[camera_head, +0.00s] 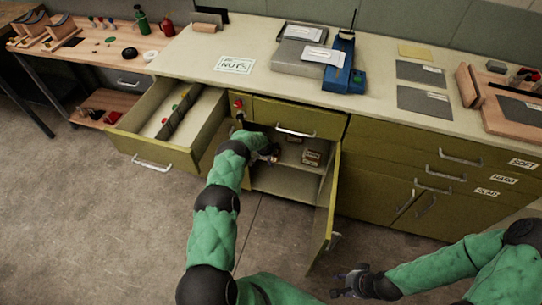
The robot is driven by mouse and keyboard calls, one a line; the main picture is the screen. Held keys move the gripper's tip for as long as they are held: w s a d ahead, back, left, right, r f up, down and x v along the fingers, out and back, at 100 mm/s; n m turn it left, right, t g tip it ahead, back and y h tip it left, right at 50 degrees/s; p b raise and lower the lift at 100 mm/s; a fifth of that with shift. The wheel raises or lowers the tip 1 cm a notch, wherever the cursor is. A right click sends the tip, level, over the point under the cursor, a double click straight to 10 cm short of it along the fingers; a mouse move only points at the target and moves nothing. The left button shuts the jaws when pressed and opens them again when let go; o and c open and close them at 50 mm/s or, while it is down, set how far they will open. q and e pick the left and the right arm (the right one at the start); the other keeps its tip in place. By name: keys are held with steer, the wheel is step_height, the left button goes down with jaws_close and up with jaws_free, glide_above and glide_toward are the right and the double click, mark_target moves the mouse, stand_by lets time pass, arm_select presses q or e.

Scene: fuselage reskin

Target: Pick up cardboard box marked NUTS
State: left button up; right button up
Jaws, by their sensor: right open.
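A small brown cardboard box (312,157) sits on the shelf inside the open lower cabinet; its print is too small to read. My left gripper (270,154) is inside the cabinet opening, to the left of this box and apart from it. Its fingers are too small and dark to tell whether they are open or shut. My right gripper (347,284) is open and empty, low in front of the cabinet at the bottom of the view. A sheet marked NUTS (234,64) lies on the countertop above.
An open cabinet door (325,215) stands to the right of the opening. A pulled-out drawer (150,145) juts out at the left. A closed drawer (297,117) is above the shelf. The countertop (190,55) holds grey and blue cases. The floor (90,230) at left is clear.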

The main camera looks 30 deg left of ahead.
arm_select(q)
steer(key=w, duration=0.1)
steer(key=w+b, duration=0.2)
steer(key=shift+w+a+f, duration=0.1)
steer(key=shift+a+f, duration=0.15)
steer(key=shift+f, duration=0.05)
steer(key=shift+w+f+b, duration=0.2)
steer(key=shift+f+b, duration=0.2)
steer(key=shift+b, duration=0.2)
steer(key=shift+r, duration=0.1)
steer(key=c, duration=1.5)
